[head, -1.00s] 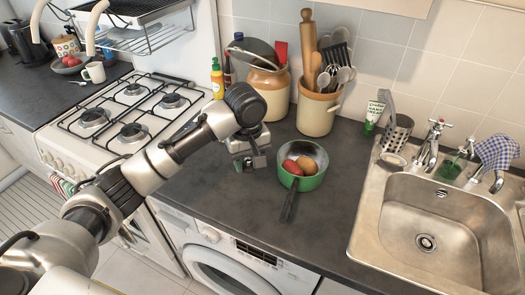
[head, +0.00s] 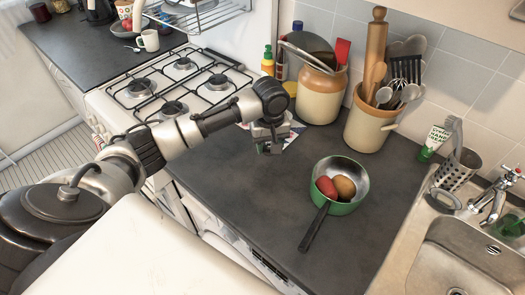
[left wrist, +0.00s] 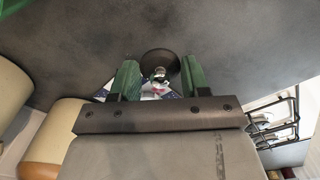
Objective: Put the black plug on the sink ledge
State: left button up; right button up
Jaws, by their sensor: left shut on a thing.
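The black plug (left wrist: 159,63) shows in the left wrist view as a round dark disc with a small metal fitting, between the green fingers of my left gripper (left wrist: 157,80). The gripper is shut on it. In the head view my left gripper (head: 269,146) is over the dark counter, left of the green saucepan; the plug is hard to make out there. The steel sink ledge (head: 418,228) is at the right of the head view, well apart from the gripper. My right gripper is not in view.
A green saucepan (head: 347,207) with red and brown items stands between gripper and sink. Utensil pot (head: 366,131) and jar (head: 318,98) stand behind. A tube (head: 433,142), steel holder (head: 456,172) and tap (head: 497,190) are around the sink's back. A gas hob (head: 168,90) is left.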

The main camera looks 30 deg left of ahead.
aim_at(260, 161)
pick_arm(q)
jog(key=a+f, duration=0.2)
jog(key=shift+a, duration=0.4)
jog(key=shift+s+f+p, duration=0.1)
jog(key=shift+f+p, duration=0.25)
jog(key=shift+f, duration=0.05)
notch_tip(260, 161, down, 3)
jog(key=shift+p, duration=0.3)
jog(key=shift+f, duration=0.1)
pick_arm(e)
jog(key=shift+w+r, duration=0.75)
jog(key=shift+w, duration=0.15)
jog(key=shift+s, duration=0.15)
pick_arm(q)
jog(key=o, duration=0.9)
jog(key=shift+f, duration=0.1)
